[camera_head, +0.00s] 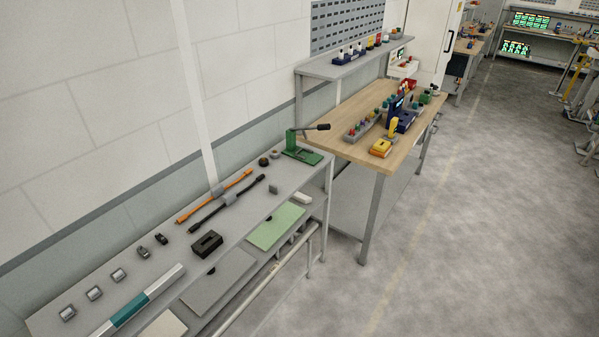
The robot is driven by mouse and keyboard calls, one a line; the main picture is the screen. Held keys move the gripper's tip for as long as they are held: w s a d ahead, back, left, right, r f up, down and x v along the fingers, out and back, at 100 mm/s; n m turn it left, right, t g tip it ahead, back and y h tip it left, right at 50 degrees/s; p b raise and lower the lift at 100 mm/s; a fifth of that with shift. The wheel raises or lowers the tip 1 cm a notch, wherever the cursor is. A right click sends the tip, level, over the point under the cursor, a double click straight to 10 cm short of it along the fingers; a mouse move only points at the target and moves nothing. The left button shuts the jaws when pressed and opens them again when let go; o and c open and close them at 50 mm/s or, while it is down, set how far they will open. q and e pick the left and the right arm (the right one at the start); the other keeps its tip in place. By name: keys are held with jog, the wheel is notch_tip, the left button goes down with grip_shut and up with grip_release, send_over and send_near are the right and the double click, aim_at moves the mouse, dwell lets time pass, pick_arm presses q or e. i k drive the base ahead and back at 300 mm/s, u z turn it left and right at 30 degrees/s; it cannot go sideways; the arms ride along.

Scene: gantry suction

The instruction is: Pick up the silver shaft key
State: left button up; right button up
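No part clearly reads as the silver shaft key at this distance. Candidates on the grey bench (165,268) are a small grey block (273,188) near its right front edge and several small silver square pieces, including one at the near left end (67,313), one behind it (95,293) and another further along (118,275). All of these rest on the bench top, apart from each other. Neither my left nor my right gripper is in view.
The bench also carries a black slotted block (207,243), an orange-handled tool (214,196), a black-handled tool (226,204), a teal and white bar (130,310) and a green lever press (303,155). A wooden table (350,143) stands beyond. The floor (470,240) at right is clear.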

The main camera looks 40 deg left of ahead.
aim_at(272, 188)
jog(key=i, duration=0.65)
jog(key=u, duration=2.3)
